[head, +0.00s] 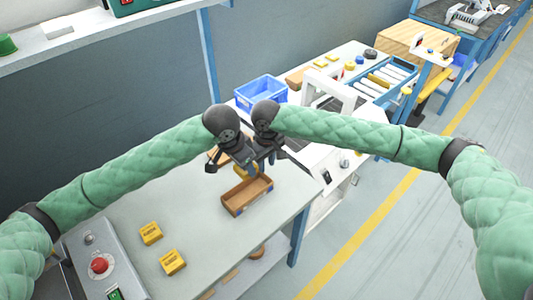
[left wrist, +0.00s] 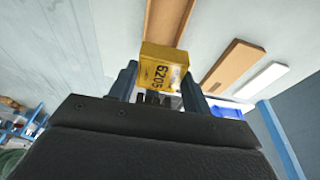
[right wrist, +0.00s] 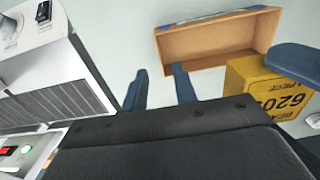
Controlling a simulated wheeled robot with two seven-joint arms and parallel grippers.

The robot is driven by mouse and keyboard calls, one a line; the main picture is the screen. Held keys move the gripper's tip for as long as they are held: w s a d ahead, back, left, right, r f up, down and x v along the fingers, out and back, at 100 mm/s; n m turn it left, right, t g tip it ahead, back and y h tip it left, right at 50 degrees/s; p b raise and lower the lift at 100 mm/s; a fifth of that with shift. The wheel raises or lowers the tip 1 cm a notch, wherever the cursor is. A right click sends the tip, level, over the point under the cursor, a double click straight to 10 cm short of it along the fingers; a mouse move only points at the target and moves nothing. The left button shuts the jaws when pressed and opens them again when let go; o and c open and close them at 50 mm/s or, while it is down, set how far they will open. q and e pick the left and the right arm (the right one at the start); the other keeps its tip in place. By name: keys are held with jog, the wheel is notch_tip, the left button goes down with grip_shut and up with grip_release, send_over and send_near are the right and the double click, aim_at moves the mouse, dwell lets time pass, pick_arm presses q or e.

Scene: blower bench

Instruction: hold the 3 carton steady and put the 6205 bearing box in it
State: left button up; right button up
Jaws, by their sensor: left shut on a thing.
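The open brown carton (head: 248,203) stands on the bench below my two grippers, and its empty inside shows in the right wrist view (right wrist: 212,45). Its number is not readable. My left gripper (left wrist: 160,82) is shut on the yellow 6205 bearing box (left wrist: 163,58). The box also shows in the right wrist view (right wrist: 258,88), beside the carton's near corner and apparently above the bench. My right gripper (right wrist: 160,88) is open, with nothing between its fingers, and points toward the carton's near side. In the head view both grippers crowd together and partly hide the box.
Two yellow boxes (head: 150,233) (head: 172,262) lie on the near bench, by a control panel with a red button (head: 99,265). A blue bin (head: 261,91) stands behind the grippers. A white machine frame (head: 330,92) is to the right. Bench around the carton's front is clear.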

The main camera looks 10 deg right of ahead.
aim_at(239, 172)
jog(key=shift+f, duration=3.1)
grip_shut()
pick_arm(q)
jog(key=w+r+n, duration=0.2)
jog(key=r, duration=0.2)
jog(key=w+a+r+n, duration=0.1)
jog(key=r, duration=0.4)
jog(key=w+r+n+t+y, duration=0.1)
jog(key=w+r+n, duration=0.1)
jog(key=r, duration=0.2)
jog(key=shift+w+a+r+n, duration=0.15)
jog(key=shift+w+a+n, duration=0.1)
jog(key=shift+w+n, duration=0.05)
jog(key=shift+c, duration=0.4)
jog(key=s+f+n+y, duration=0.1)
jog(key=s+f+n, duration=0.1)
jog(key=f+n, duration=0.2)
jog(key=s+f+n+y, duration=0.1)
jog(key=s+f+n, duration=0.1)
jog(key=f+n, duration=0.2)
jog(key=s+f+n+y, duration=0.1)
jog(key=s+f+n, duration=0.2)
jog(key=f, duration=0.5)
jog(key=shift+n, duration=0.4)
jog(key=shift+s+a+f+n, duration=0.1)
jog(key=shift+s+f+n, duration=0.15)
jog(key=shift+f, duration=0.2)
